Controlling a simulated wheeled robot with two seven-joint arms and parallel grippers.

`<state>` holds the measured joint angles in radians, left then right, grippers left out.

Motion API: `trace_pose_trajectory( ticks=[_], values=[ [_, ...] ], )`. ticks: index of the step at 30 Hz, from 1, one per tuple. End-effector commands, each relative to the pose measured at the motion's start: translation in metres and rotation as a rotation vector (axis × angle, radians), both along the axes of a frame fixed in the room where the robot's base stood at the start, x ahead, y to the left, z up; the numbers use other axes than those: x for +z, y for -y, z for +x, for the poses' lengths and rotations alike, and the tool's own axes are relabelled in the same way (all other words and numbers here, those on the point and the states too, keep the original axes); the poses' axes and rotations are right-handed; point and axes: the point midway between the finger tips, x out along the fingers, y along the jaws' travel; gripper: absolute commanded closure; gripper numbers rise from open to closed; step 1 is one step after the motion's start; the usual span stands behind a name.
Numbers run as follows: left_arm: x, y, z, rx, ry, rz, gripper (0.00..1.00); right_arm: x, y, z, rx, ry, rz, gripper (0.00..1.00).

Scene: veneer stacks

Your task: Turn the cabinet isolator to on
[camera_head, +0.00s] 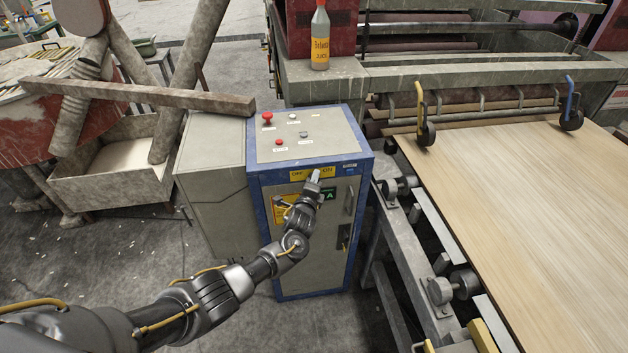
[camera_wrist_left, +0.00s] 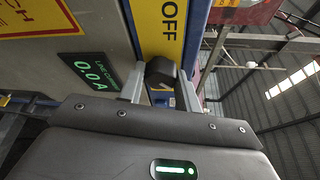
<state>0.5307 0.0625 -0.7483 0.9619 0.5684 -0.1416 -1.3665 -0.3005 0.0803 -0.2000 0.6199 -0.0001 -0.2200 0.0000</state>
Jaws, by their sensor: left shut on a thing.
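The cabinet (camera_head: 325,250) has a blue frame and a grey door, and stands in the middle of the head view. A yellow OFF/ON label plate (camera_head: 298,175) sits high on its front. In the left wrist view the plate (camera_wrist_left: 158,30) shows the word OFF above the dark isolator knob (camera_wrist_left: 160,70). My left gripper (camera_head: 315,177) is at the plate in the head view. In the left wrist view its fingers (camera_wrist_left: 160,88) are shut on the knob, one on each side. The gripper hides the knob in the head view, and which way the knob points is unclear.
A green display (camera_wrist_left: 90,72) reads 0.0 A beside the knob. The cabinet's sloped top carries a red button (camera_head: 267,117) and several smaller controls. A bottle (camera_head: 320,38) stands behind. A roller line with a veneer sheet (camera_head: 520,190) lies close on the right.

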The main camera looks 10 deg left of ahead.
Motion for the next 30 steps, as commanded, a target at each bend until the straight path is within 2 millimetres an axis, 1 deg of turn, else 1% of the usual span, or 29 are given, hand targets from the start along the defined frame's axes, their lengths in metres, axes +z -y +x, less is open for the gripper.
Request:
trace_pose_trajectory(
  ticks=[10, 11, 15, 16, 25, 28, 30],
  values=[
    [0.001, 0.001, 0.0, -0.002, 0.0, 0.003, 0.89, 0.0, 0.0, 0.0, 0.0, 0.0, 0.0, 1.0],
    [0.001, 0.001, 0.0, -0.002, 0.0, 0.003, 0.65, 0.0, 0.0, 0.0, 0.0, 0.0, 0.0, 1.0],
    [0.001, 0.001, 0.0, -0.002, 0.001, 0.003, 0.47, 0.0, 0.0, 0.0, 0.0, 0.001, 0.0, 1.0],
    [0.001, 0.001, 0.0, -0.001, 0.001, 0.002, 0.45, 0.0, 0.0, 0.0, 0.0, 0.001, 0.0, 1.0],
    [0.0, -0.001, -0.001, 0.001, -0.001, 0.002, 0.45, 0.0, 0.0, 0.001, 0.0, 0.001, 0.0, 1.0],
    [0.0, -0.001, -0.007, 0.001, -0.001, 0.002, 0.45, 0.0, 0.0, 0.001, 0.0, 0.001, 0.0, 1.0],
    [0.001, 0.0, -0.015, 0.001, 0.0, 0.002, 0.45, 0.0, 0.0, 0.001, 0.0, 0.001, 0.0, 1.0]
  ],
)
